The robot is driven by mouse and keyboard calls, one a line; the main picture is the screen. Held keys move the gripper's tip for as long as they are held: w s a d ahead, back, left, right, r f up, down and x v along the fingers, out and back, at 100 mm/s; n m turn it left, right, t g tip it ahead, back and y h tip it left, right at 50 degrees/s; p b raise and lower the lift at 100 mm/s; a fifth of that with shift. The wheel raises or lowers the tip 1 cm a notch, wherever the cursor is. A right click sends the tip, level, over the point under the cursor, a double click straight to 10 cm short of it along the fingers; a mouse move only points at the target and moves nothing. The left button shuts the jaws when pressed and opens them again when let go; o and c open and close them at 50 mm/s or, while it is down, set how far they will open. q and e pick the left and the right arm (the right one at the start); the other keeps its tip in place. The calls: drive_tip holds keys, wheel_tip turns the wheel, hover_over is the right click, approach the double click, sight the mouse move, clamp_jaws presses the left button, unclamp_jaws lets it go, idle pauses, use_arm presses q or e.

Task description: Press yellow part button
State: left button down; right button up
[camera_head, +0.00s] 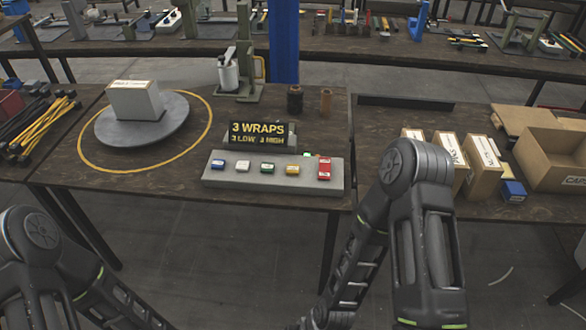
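A grey button panel (215,180) lies on the dark table near its front edge. It carries a row of small coloured blocks: blue (217,164), white (243,166), green (267,168), yellow (292,169) and a taller red one (324,168) at the right end. The yellow one is between the green and the red, with nothing touching it. My two arms show at the bottom left and at the right centre, bent downward. Both grippers are below the picture's edge, so their state is hidden.
A black sign (258,131) reading "3 WRAPS" stands behind the panel. To the left, a white box (135,100) sits on a round grey turntable (178,127). Cartons (484,170) and a blue block (513,191) stand at the right. Open floor lies before the table.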

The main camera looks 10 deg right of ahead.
clamp_jaws()
idle(1.4)
